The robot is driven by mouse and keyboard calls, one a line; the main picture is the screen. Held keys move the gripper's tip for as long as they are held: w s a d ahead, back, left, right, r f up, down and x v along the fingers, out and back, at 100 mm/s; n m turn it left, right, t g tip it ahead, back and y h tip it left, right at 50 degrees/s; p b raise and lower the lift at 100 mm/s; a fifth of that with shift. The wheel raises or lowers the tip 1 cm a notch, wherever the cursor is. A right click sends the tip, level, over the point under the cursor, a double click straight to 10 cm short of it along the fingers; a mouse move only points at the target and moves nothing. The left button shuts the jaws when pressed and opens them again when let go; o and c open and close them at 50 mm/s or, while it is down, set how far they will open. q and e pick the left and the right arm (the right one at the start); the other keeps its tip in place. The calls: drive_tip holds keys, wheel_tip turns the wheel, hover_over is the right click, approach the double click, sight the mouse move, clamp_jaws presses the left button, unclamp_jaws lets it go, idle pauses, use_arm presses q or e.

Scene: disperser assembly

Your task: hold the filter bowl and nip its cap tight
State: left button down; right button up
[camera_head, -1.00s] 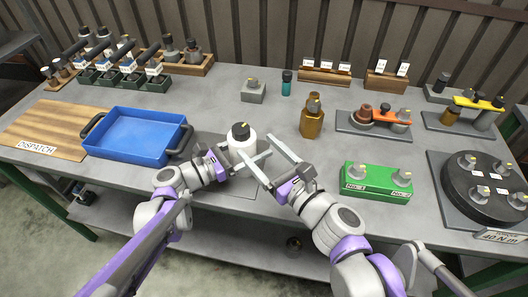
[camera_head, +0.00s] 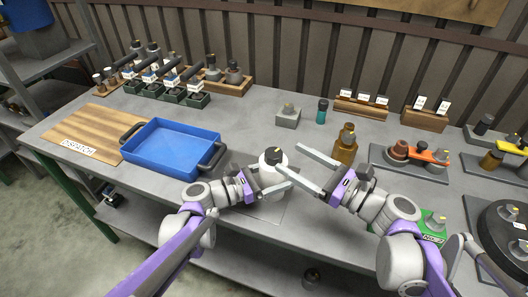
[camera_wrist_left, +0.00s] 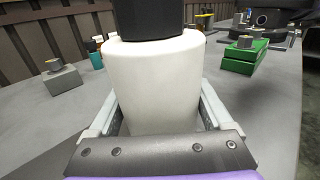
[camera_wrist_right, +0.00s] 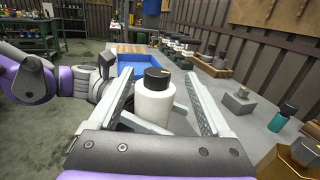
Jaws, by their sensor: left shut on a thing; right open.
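The filter bowl is a white round container (camera_head: 272,174) with a black cap (camera_head: 273,155) on top. It stands upright near the table's front edge. My left gripper (camera_wrist_left: 158,108) is shut around the bowl's white body, one finger on each side, below the cap. The bowl (camera_wrist_left: 153,80) and cap (camera_wrist_left: 148,18) fill the middle of the left wrist view. My right gripper (camera_head: 292,160) is open and empty, just right of the bowl. In the right wrist view its fingers spread to either side of the cap (camera_wrist_right: 157,77); I cannot tell whether either touches it.
A blue tray (camera_head: 211,159) and a wooden dispatch board (camera_head: 62,133) lie to the left. A brown bottle (camera_head: 345,150), a grey block (camera_head: 288,119) and a teal bottle (camera_head: 322,112) stand behind. A green block (camera_head: 433,228) is partly hidden by my right arm.

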sight(262, 156)
drive_tip(key=w+a+g, duration=0.1)
drive_tip(key=a, duration=0.1)
drive_tip(key=w+a+f+n+g+y, duration=0.1)
drive_tip(key=w+a, duration=0.1)
drive_tip(key=a, duration=0.1)
drive_tip(key=w+a+n+g, duration=0.1)
drive_tip(key=a+g, duration=0.1)
drive_tip(key=a, duration=0.1)
drive_tip(key=shift+w+f+y, duration=0.3)
drive_tip(key=shift+w+f, duration=0.05)
drive_tip(key=shift+w, duration=0.05)
